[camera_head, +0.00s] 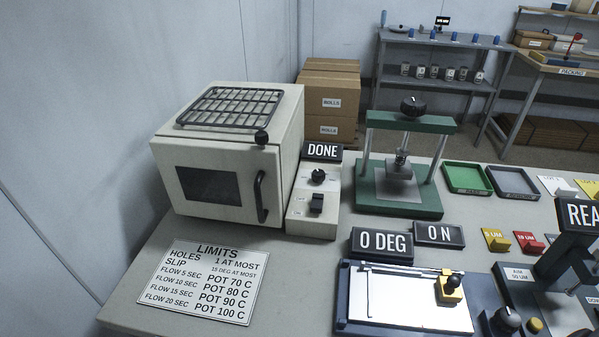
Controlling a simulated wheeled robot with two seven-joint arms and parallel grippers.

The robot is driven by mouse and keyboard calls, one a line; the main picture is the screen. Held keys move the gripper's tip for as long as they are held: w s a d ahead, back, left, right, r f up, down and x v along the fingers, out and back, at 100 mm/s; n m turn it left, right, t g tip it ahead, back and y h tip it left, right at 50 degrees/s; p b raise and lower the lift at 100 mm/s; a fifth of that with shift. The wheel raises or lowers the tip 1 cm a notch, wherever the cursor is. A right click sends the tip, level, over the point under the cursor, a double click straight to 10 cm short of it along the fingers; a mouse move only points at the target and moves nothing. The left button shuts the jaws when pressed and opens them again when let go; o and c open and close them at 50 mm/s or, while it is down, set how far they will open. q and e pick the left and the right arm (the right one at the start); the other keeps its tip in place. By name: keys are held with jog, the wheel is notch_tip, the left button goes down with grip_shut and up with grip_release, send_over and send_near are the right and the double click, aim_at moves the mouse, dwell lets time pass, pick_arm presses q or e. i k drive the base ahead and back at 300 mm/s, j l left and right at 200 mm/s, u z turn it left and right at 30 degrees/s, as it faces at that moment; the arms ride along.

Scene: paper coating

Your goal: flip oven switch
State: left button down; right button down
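The oven (228,160) is a cream box at the back left of the table, its door shut and a black handle on the door's right side. A control box (313,222) stands just right of it, with a black rotary knob (318,177) on top and a black switch (316,203) below the knob. A black "DONE" sign (322,151) stands behind the knob. The print beside the switch is too small to read. Neither of my grippers shows in the head view.
A wire rack (230,106) lies on the oven. A limits card (204,283) lies in front. A green press (400,190) and a white plate device (405,298) with "0 DEG" and "ON" signs stand to the right. Bare table shows between card and plate device.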

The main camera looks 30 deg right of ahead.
aim_at(317, 198)
jog(key=i+j+z, duration=0.25)
jog(key=i+z, duration=0.15)
jog(key=i+j+z, duration=0.35)
jog(key=k+l+z, duration=0.25)
jog(key=i+j+u, duration=0.2)
